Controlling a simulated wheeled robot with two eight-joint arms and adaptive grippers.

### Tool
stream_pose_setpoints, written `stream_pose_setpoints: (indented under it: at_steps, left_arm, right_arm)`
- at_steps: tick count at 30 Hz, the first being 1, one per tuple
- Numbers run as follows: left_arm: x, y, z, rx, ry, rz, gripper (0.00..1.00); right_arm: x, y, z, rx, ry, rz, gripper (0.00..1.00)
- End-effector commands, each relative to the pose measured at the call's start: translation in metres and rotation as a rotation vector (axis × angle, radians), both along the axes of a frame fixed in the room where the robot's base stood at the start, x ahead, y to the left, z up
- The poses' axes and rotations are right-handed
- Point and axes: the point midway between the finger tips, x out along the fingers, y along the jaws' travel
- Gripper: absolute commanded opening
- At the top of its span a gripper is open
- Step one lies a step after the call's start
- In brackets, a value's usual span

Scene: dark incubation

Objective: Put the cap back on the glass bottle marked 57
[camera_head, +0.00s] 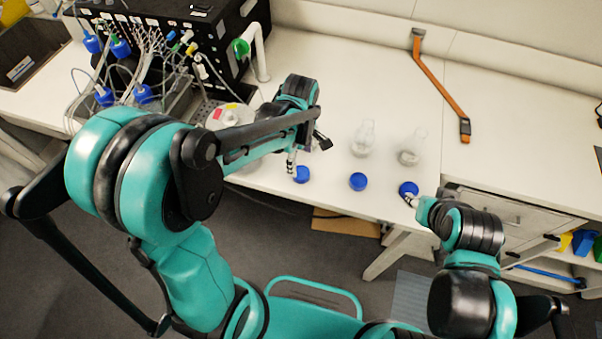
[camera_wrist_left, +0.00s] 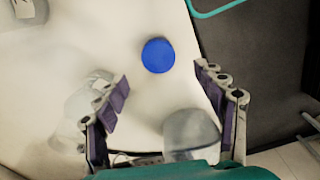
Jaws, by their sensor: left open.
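My left gripper (camera_head: 306,155) is open and points down above the bench; its spread fingers also show in the left wrist view (camera_wrist_left: 162,78). A blue cap (camera_head: 302,174) lies on the bench beside its fingers. A blue cap (camera_wrist_left: 158,55) shows just beyond the fingertips in the wrist view, not gripped. Two more blue caps lie to the right, a middle one (camera_head: 357,181) and a right one (camera_head: 408,188). Two clear glass bottles, one (camera_head: 363,138) and another (camera_head: 411,147), stand uncapped behind them. No number is readable. My right gripper (camera_head: 411,200) is at the right cap, its jaws too small to judge.
A greyish glassy vessel (camera_wrist_left: 190,132) shows low between the fingers in the wrist view. A black device (camera_head: 180,35) with tubes and blue-capped bottles stands at the back left. An orange strap (camera_head: 440,85) lies at the back right. The bench between is clear.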

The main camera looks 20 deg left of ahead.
Motion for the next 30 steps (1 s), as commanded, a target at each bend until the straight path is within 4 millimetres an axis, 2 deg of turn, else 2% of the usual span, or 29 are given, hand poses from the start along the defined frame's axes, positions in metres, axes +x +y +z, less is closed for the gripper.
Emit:
stream_pose_setpoints:
  at_steps: [4, 14, 21, 24, 30]
  left_arm:
    - [0.000, 0.000, -0.017, 0.000, 0.000, 0.000, 0.70]
    - [0.000, 0.000, -0.022, 0.000, 0.000, -0.001, 0.70]
    - [0.002, -0.002, -0.059, 0.000, -0.001, 0.000, 0.70]
    - [0.002, -0.002, -0.067, 0.000, -0.001, -0.001, 0.70]
    - [0.002, -0.002, -0.069, 0.000, -0.001, -0.001, 0.70]
  right_arm:
    - [0.000, 0.000, -0.006, 0.000, 0.000, 0.000, 0.40]
    - [0.000, 0.000, -0.008, 0.000, 0.000, 0.000, 0.40]
    - [0.000, 0.000, -0.023, 0.000, 0.000, 0.000, 0.40]
    - [0.000, 0.000, -0.026, 0.000, 0.000, 0.000, 0.40]
    - [0.000, 0.000, -0.025, 0.000, 0.000, 0.000, 0.40]
